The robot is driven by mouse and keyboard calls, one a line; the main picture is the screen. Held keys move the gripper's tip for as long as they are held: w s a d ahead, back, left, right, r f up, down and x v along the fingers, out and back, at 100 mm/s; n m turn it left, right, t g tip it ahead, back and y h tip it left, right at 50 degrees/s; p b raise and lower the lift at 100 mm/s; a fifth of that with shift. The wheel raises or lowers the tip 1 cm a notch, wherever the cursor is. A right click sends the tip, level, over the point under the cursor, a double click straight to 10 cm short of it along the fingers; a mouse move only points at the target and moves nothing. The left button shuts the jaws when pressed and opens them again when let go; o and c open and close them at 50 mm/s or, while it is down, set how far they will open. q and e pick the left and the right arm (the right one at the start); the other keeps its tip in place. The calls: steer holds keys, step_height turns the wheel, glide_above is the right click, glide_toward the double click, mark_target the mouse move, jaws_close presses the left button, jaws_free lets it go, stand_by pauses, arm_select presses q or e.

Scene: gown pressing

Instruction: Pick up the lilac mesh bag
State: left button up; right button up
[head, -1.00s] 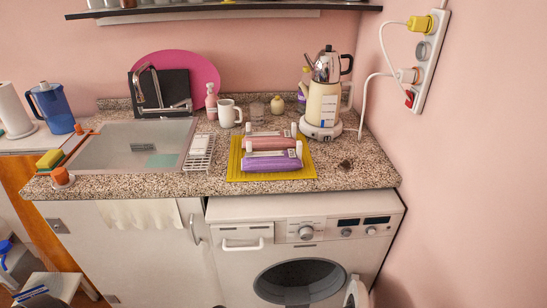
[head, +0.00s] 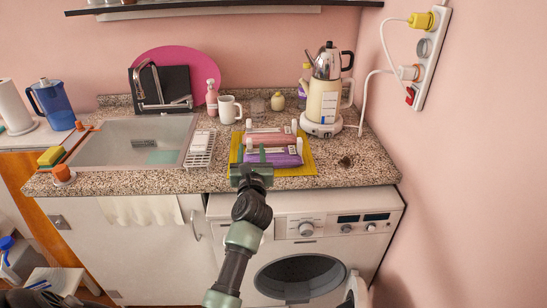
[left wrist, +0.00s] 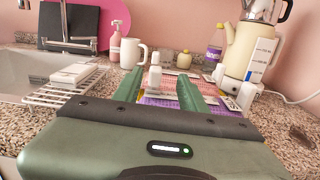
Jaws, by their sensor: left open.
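The purple roll-shaped bundle, which looks like the lilac mesh bag (head: 287,160), lies at the front of the yellow mat (head: 309,171) in the head view. Its left end is hidden behind my left gripper (head: 251,154). That gripper is open, with its fingers pointing away over the left part of the bundle. In the left wrist view the purple bundle (left wrist: 163,103) shows low between the two green fingers (left wrist: 161,88). I cannot tell whether they touch it. My right gripper is not in view.
Pinkish bundles (head: 268,139) with white ends lie just behind the purple one. A white mug (head: 228,110) and a kettle stand (head: 322,127) are farther back. A wire rack (head: 199,150) and the sink (head: 120,150) are left. The granite counter (head: 365,170) is fairly clear at right.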

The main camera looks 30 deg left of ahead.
arm_select(q)
steer(key=shift+w+a+f+n, duration=0.2)
steer(key=shift+a+f+n, duration=0.05)
steer(key=shift+n, duration=0.05)
steer(key=x, duration=0.7)
steer(key=shift+a, duration=0.35)
jaws_close()
stand_by(0.8)
